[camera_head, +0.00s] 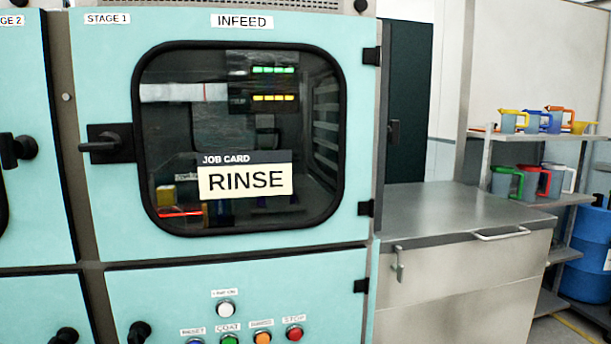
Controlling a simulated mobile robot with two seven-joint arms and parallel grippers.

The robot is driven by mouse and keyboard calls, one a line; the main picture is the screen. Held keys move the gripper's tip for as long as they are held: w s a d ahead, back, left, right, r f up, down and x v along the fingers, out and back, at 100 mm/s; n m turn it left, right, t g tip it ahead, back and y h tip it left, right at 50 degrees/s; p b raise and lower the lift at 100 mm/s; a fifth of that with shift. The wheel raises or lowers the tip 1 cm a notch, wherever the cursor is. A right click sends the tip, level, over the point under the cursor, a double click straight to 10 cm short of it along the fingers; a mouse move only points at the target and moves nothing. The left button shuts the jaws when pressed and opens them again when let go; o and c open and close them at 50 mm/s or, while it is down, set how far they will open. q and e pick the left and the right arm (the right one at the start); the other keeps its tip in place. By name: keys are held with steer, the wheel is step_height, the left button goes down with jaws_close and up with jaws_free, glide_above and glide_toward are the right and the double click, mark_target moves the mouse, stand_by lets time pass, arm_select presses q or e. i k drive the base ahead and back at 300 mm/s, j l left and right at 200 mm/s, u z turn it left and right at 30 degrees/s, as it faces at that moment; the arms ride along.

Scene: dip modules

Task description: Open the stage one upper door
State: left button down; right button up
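The stage one upper door (105,210) is a light teal panel with a large dark window (225,130). It looks shut, flush with its frame. A "STAGE 1" label (107,19) and an "INFEED" label (242,21) are at its top. Its black handle (108,145) is on the left side and points left. Black hinges (371,56) are on the right edge. A job card reading "RINSE" (245,180) is on the window. Neither of my grippers is in view.
Below are a lower door with a black handle (139,332) and several push buttons (226,309). The stage two door (30,90) adjoins at left. At right are a steel counter (450,212), a shelf (540,137) with coloured jugs, and a blue drum (590,255).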

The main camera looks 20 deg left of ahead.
mark_target(255, 104)
steer(key=u, duration=0.75)
steer(key=i+u, duration=0.25)
steer(key=u, duration=0.2)
steer(key=i+u, duration=0.25)
steer(key=u, duration=0.2)
